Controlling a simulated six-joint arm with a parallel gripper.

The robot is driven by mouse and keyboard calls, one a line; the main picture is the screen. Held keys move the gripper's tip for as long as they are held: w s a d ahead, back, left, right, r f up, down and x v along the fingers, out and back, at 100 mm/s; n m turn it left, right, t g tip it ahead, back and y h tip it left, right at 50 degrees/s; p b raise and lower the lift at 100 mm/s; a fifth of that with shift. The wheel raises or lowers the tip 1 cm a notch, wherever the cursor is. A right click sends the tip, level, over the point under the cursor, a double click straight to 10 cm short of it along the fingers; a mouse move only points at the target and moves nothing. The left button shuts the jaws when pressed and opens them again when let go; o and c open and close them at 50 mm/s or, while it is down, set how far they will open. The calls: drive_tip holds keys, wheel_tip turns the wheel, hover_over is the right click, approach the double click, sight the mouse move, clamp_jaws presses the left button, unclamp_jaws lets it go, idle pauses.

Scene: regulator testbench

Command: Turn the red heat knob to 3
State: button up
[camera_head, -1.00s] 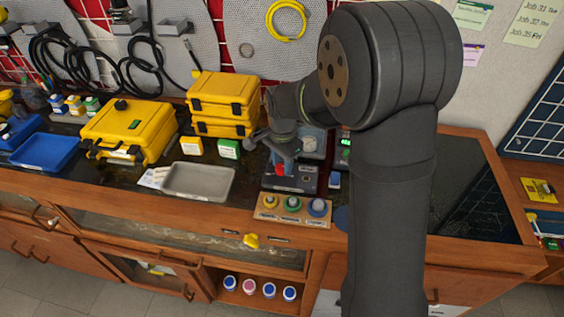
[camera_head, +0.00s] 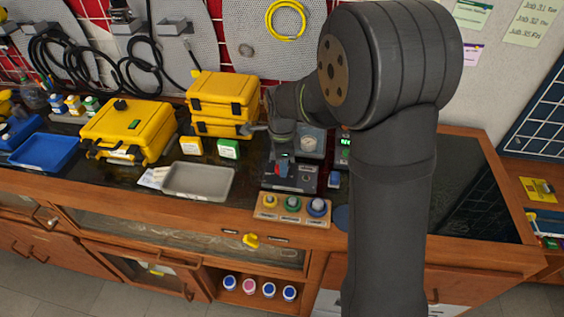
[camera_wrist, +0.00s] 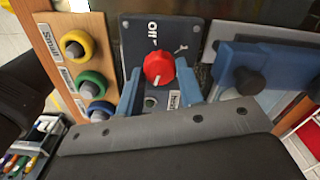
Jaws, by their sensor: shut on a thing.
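The red heat knob (camera_wrist: 158,68) sits on a dark panel in the wrist view, with a white "Off" label above it and to its left. A white pointer mark shows at the knob's lower edge. My gripper (camera_wrist: 158,84) has a blue finger on each side of the knob and is shut on it. In the head view my gripper (camera_head: 282,166) is down at the dark regulator box (camera_head: 303,179) and hides most of the knob. The heat number under the pointer cannot be read.
A wooden board with yellow, green and blue ringed knobs (camera_wrist: 73,48) stands beside the panel. A blue clamp-like part with dark knobs (camera_wrist: 250,80) is on its other side. A grey tray (camera_head: 198,181) and yellow cases (camera_head: 128,128) are on the bench to the left.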

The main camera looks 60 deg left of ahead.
idle(0.4)
drive_tip(key=o, duration=1)
wheel_tip(320, 180, up, 18)
drive_tip(key=shift+f, duration=0.25)
drive_tip(key=shift+f, duration=0.1)
wheel_tip(320, 180, down, 17)
drive_tip(key=shift+f, duration=0.15)
idle(0.4)
